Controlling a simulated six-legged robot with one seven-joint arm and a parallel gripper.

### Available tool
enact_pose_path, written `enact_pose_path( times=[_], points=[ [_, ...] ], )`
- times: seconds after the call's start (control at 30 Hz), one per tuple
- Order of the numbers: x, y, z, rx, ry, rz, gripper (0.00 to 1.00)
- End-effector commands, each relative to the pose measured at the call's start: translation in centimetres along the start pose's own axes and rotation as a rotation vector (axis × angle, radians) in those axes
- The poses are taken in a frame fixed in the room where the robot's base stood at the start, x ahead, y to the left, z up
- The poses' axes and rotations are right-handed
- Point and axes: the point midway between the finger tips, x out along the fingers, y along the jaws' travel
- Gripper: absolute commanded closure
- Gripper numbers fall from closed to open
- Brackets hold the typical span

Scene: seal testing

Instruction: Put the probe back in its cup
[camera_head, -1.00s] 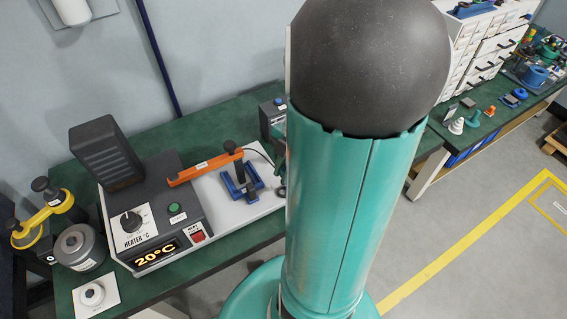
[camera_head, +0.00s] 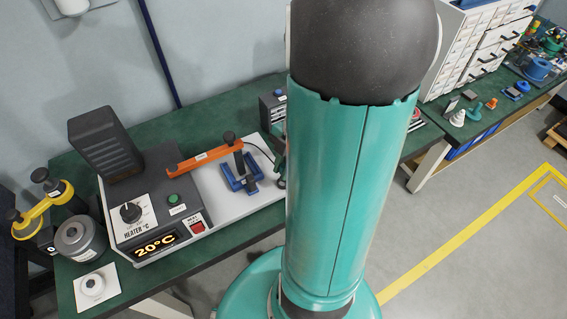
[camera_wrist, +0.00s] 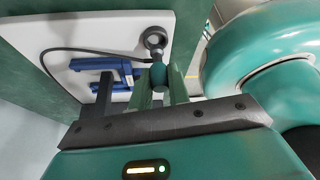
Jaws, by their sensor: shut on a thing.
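In the wrist view my gripper (camera_wrist: 160,92) is shut on the probe (camera_wrist: 158,75), of which a rounded dark green end shows between the fingers. A thin black cable (camera_wrist: 75,50) runs across the white plate to the probe. In the head view my arm hides the gripper, and the probe cannot be made out.
The heater box (camera_head: 150,205) reads 20°C. A yellow-handled tool (camera_head: 42,208) and a grey cylinder (camera_head: 80,237) stand at the left.

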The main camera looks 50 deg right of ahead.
Motion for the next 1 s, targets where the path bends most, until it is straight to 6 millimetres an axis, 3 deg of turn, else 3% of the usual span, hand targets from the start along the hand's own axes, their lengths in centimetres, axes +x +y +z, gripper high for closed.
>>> enact_pose_path(
  times=[0.3, 1.0],
  points=[
    [1.2, 0.0, 0.5, 0.001, 0.000, -0.001, 1.00],
    [1.7, 0.0, 0.7, 0.000, -0.001, 0.000, 1.00]
  ],
)
